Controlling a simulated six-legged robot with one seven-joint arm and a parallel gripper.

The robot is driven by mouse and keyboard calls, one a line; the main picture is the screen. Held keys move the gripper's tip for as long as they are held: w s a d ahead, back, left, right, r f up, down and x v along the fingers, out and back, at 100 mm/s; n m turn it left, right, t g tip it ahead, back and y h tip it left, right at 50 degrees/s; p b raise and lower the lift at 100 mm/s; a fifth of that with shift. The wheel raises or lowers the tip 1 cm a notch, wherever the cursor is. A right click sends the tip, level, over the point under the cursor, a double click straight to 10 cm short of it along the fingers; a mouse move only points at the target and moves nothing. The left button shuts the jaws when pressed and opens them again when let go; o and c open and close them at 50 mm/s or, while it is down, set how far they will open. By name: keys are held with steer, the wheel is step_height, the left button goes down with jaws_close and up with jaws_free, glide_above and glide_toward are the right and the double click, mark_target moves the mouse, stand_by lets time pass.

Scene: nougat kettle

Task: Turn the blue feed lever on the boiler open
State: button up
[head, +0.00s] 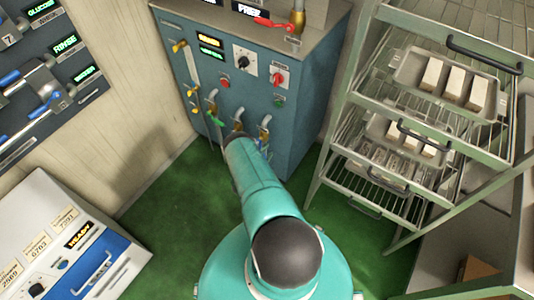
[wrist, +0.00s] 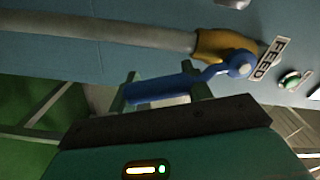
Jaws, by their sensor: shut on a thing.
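The blue feed lever (wrist: 150,92) shows in the wrist view, its grip lying across between my fingers. My gripper (wrist: 165,88) is shut on this grip. The lever's bent arm runs right to a round hub on the brass-yellow valve (wrist: 212,45), beside the FEED label (wrist: 270,58). The grip lies roughly along the grey pipe (wrist: 110,35), slightly tilted to it. In the head view the boiler (head: 240,98) is a blue-grey cabinet, and my arm reaches its lower front. My arm hides most of the grasp there.
Other valves with small levers (head: 213,103) sit left of my arm on the boiler front. A red lever (head: 275,23) is on top. A wire rack with trays (head: 405,130) stands right, a white console (head: 60,245) lower left. Green floor (head: 165,215) is clear between.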

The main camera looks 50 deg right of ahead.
steer(key=shift+a+f, duration=0.1)
steer(key=shift+a, duration=0.05)
steer(key=o, duration=1.4)
